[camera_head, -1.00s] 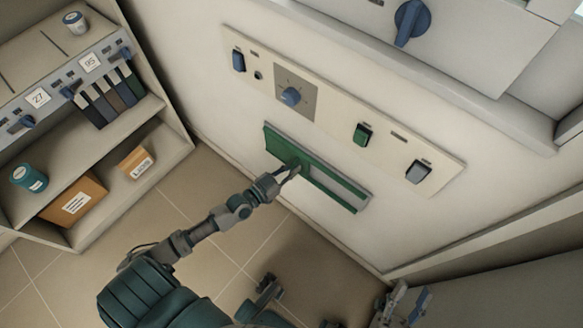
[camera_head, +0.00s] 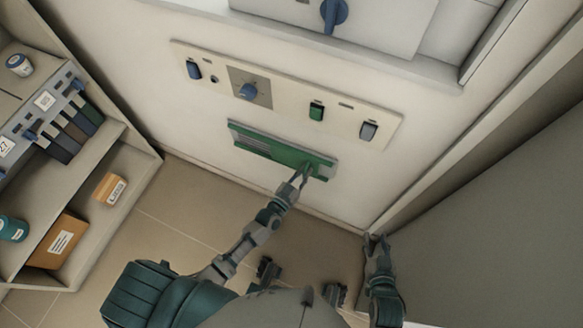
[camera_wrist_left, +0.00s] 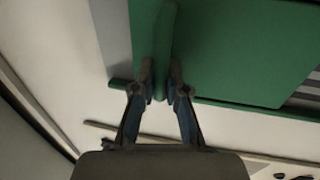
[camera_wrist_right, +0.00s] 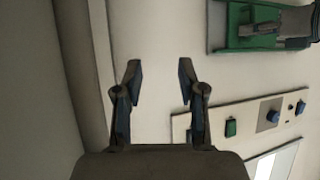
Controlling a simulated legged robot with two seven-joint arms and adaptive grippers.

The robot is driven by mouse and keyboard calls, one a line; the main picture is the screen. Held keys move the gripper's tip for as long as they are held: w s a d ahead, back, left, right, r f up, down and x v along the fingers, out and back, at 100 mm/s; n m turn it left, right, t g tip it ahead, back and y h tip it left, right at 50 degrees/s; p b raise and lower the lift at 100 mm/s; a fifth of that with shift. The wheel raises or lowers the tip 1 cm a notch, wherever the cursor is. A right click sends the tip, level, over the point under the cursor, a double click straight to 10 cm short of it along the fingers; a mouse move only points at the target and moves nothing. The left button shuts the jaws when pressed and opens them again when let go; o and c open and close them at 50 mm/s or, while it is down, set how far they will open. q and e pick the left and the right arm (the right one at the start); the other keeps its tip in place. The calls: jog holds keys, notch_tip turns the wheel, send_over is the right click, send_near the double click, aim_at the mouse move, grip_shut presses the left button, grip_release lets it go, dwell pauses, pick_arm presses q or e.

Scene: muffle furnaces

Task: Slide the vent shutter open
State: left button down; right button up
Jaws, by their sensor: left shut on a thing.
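The green vent shutter (camera_head: 285,153) sits in a long green frame low on the white wall, towards the frame's right end. Grey slats (camera_head: 252,145) show at the frame's left end. My left gripper (camera_head: 303,178) is at the shutter's right part. In the left wrist view the shutter plate (camera_wrist_left: 235,45) fills the upper right, and my left gripper (camera_wrist_left: 161,85) is shut on its upright green handle (camera_wrist_left: 163,45). My right gripper (camera_head: 376,241) hangs lower right, apart from the shutter. The right wrist view shows it (camera_wrist_right: 159,68) open and empty.
A control panel (camera_head: 285,98) with switches and a blue knob (camera_head: 249,91) is above the vent. A shelf (camera_head: 120,185) with boxes stands at the left. A grey surface (camera_head: 500,210) borders the right. Floor is clear below the vent.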

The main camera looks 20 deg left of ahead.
pick_arm(q)
jog(key=shift+d, duration=0.55)
jog(key=shift+s, duration=0.1)
pick_arm(e)
jog(key=shift+s+f+g, duration=0.3)
jog(key=shift+s+f, duration=0.05)
pick_arm(q)
jog(key=c, duration=1.3)
grip_release()
jog(key=shift+c, duration=0.2)
jog(key=shift+o, duration=0.8)
jog(key=shift+d, duration=0.1)
pick_arm(e)
jog(key=shift+d, duration=0.25)
pick_arm(q)
jog(key=v, duration=1.2)
